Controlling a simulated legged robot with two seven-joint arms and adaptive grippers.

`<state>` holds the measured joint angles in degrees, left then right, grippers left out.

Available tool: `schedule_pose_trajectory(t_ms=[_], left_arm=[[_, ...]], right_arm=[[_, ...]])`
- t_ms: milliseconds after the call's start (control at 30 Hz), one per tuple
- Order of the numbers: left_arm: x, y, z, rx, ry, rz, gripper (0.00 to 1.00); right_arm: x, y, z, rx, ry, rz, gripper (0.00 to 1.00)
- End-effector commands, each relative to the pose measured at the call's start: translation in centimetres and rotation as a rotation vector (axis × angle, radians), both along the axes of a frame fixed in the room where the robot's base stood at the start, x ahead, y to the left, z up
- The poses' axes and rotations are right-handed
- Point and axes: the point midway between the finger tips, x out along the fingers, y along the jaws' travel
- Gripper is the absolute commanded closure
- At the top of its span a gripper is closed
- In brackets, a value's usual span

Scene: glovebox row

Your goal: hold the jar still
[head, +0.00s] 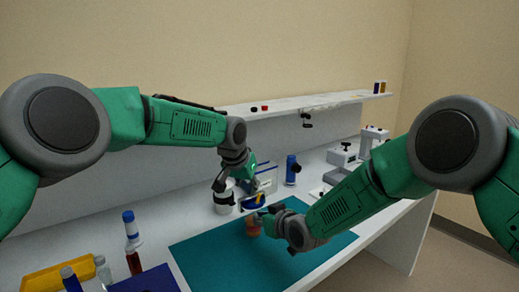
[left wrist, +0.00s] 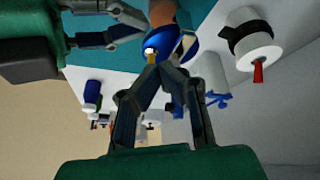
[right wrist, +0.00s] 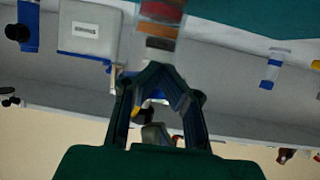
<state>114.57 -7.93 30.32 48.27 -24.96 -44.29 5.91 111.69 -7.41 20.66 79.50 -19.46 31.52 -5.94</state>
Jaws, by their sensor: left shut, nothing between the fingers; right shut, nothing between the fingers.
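The jar has an orange-brown, banded body (head: 253,229) and stands at the mat's back edge in the head view. In the right wrist view its banded body (right wrist: 160,28) is at the top, upside down. A blue lid-like part with a small pale knob (left wrist: 162,42) shows in the left wrist view. My left gripper (head: 260,196) is shut and empty, its tips close by the blue part. My right gripper (head: 260,216) is shut and empty beside the jar body, partly hiding it. I cannot tell whether either gripper touches the jar.
A white bottle with a black band (head: 224,203) stands just left of the jar. A blue bottle (head: 292,170) and grey devices (head: 345,158) stand behind to the right. Bottles and a yellow tray (head: 58,274) are at front left. The teal mat (head: 205,255) is mostly clear.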

Motion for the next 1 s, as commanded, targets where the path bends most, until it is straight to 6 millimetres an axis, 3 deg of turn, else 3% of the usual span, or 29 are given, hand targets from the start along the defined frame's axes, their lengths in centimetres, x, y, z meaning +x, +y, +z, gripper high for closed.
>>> schedule_pose_trajectory(t_ms=[1000], left_arm=[[1.0,0.0,0.0,0.001,0.001,0.001,1.0]], right_arm=[[0.0,0.0,0.0,0.0,0.0,0.0,1.0]])
